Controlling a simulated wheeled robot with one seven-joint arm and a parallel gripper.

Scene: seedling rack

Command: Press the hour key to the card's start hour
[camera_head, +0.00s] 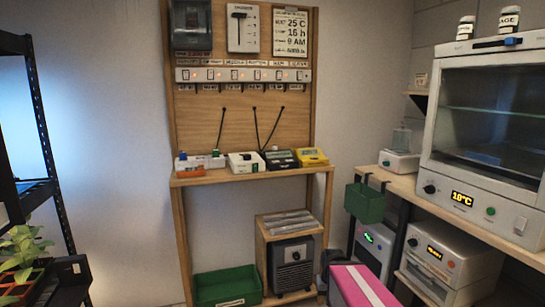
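The card (291,31) hangs at the top right of the wooden board. It shows "25 C", "16 h" and an AM hour whose digit is too small to read surely. Several small devices stand on the board's shelf: a white one with a green part (246,162), a dark one with a small display (281,158) and a yellow one (311,156). An hour key cannot be made out on any of them at this distance. My gripper is not in view.
A power strip (243,75) crosses the board. Below the shelf are a green crate (228,288) and a dark-fronted unit (291,266). A pink box (358,287) stands at front right. A bench (400,183) with a glass-fronted cabinet (490,110) is right; a plant rack (52,150) is left.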

